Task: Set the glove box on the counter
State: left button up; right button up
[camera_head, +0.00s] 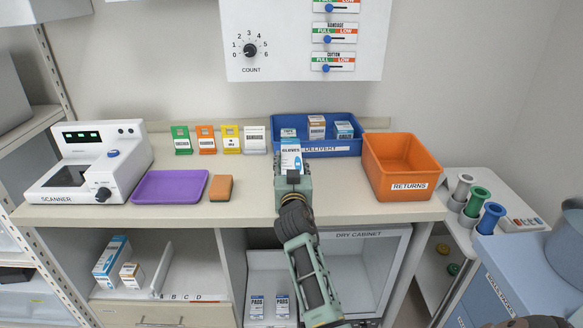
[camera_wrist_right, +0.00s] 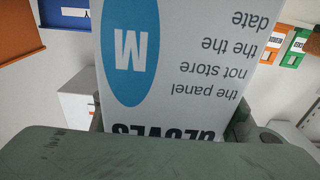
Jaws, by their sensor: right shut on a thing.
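The glove box (camera_head: 291,155) is white and blue with "GLOVES" on its front. My right gripper (camera_head: 292,178) is shut on its lower part, over the counter (camera_head: 245,206) and in front of the blue delivery tray. In the right wrist view the glove box (camera_wrist_right: 175,60) fills the middle between the fingers, its print upside down, with a blue oval marked "M". I cannot tell whether the box touches the counter. The gripper hides its lower end. My left gripper is not in view.
The blue delivery tray (camera_head: 342,149) holds several small boxes. An orange returns bin (camera_head: 385,188) stands to the right. A purple tray (camera_head: 172,187), an orange sponge (camera_head: 221,188) and a scanner (camera_head: 90,170) are to the left. Bare counter lies between sponge and returns bin.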

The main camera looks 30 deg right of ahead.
jog(key=shift+r, duration=0.1)
jog(key=o, duration=1.5)
jog(key=shift+c, duration=0.2)
